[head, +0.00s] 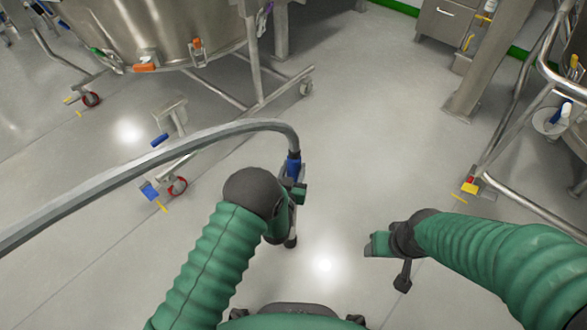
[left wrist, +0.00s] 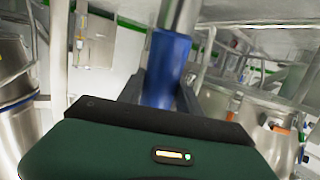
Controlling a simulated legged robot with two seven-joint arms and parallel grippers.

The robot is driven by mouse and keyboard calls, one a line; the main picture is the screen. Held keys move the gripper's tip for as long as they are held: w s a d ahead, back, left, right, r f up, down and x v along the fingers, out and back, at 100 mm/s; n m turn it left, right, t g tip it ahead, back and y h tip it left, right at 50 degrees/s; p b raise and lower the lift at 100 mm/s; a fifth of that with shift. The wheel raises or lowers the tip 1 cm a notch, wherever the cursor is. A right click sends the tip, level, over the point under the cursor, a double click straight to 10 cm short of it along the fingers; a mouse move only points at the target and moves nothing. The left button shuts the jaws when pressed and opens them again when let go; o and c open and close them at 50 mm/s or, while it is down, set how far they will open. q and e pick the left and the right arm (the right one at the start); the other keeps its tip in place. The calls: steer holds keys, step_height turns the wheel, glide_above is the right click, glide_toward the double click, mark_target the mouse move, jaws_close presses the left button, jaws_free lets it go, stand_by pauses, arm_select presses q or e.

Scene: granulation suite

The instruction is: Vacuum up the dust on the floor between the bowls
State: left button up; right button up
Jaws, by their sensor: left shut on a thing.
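My left gripper (head: 293,188) is shut on the blue handle (head: 293,164) of the vacuum wand. The left wrist view shows this blue handle (left wrist: 167,70) between the fingers, with a metal-grey tube (left wrist: 180,14) beyond it. A grey hose (head: 150,172) arcs from the left edge to the top of the handle. The wand's lower part is mostly hidden behind my left arm and gripper. My right gripper (head: 378,245) is over the floor to the right, apart from the wand; its finger gap is unclear. No dust can be made out on the pale floor (head: 350,150).
A large steel bowl (head: 165,30) stands on a wheeled frame at upper left, with red-hubbed casters (head: 177,186) reaching towards me. A tubular steel frame (head: 510,115) stands at right. A cabinet (head: 440,22) is at the back. The floor between them is open.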

mark_target(293, 154)
arm_select(q)
steer(key=shift+r, duration=0.1)
step_height(293, 154, up, 8)
steer(key=p, duration=0.7)
steer(key=shift+r, duration=0.1)
